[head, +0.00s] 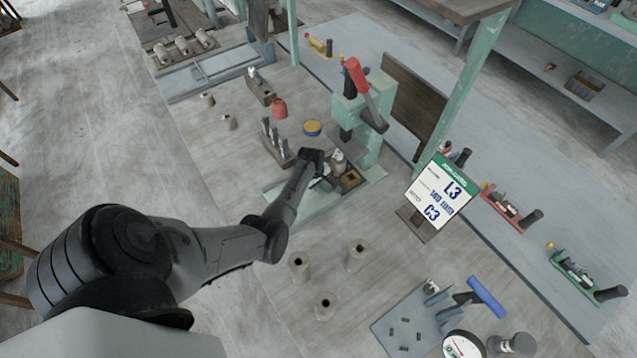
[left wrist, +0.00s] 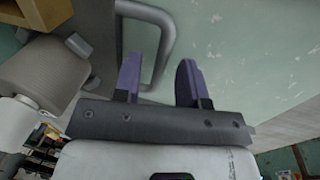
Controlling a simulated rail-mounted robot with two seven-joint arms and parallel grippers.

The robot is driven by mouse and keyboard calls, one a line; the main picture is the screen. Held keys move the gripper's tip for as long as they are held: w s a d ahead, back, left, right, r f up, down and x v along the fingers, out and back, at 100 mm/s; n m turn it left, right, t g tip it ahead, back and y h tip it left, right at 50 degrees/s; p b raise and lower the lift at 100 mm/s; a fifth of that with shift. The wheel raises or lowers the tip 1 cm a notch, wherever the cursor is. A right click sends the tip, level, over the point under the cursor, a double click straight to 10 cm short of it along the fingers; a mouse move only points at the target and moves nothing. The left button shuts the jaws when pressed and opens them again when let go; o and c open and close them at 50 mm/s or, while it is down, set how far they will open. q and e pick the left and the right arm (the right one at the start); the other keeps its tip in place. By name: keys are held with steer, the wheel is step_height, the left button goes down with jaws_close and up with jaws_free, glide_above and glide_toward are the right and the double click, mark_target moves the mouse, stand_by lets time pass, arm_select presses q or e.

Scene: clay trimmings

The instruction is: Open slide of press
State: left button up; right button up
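The press (head: 374,150) is pale green with a red-tipped lever (head: 357,76), and stands at the middle of the bench. Its slide appears as a dark block (head: 350,181) with a yellowish square on the press base, partly hidden by my left arm. My left gripper (head: 323,183) is low at the front of the press. In the left wrist view its two purple fingers (left wrist: 158,84) are apart, with a grey bent handle (left wrist: 162,42) showing between and beyond them. I cannot tell whether they touch it. My right gripper is in neither view.
A sign (head: 441,193) reading L3 and C3 stands right of the press. Several hollow clay-coloured pieces (head: 325,306) stand in front. A rack of upright pins (head: 275,148) stands left of the press.

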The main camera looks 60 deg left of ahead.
arm_select(q)
jaws_close()
stand_by(0.4)
